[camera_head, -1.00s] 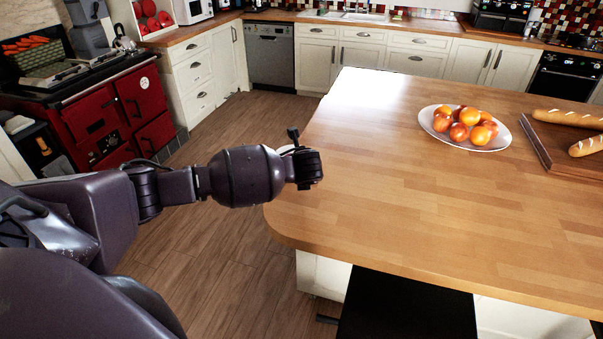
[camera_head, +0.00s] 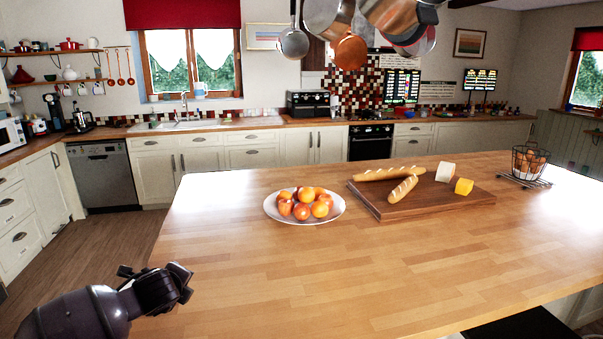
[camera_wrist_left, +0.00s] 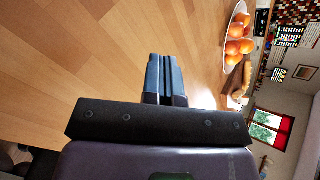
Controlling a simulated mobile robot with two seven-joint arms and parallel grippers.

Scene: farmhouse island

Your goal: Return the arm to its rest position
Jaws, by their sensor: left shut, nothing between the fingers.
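My left arm comes in at the lower left of the head view. Its gripper (camera_head: 181,277) is at the left edge of the wooden island top (camera_head: 400,260), apart from everything on it. In the left wrist view the two fingers of my left gripper (camera_wrist_left: 165,75) are closed together with nothing between them. The island top (camera_wrist_left: 60,60) fills much of that view behind the fingers. My right gripper is in neither view.
A white plate of fruit (camera_head: 325,217) stands on the island. A wire basket (camera_head: 528,165) stands at the right. Pans (camera_head: 330,18) hang overhead. The island's near part is clear.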

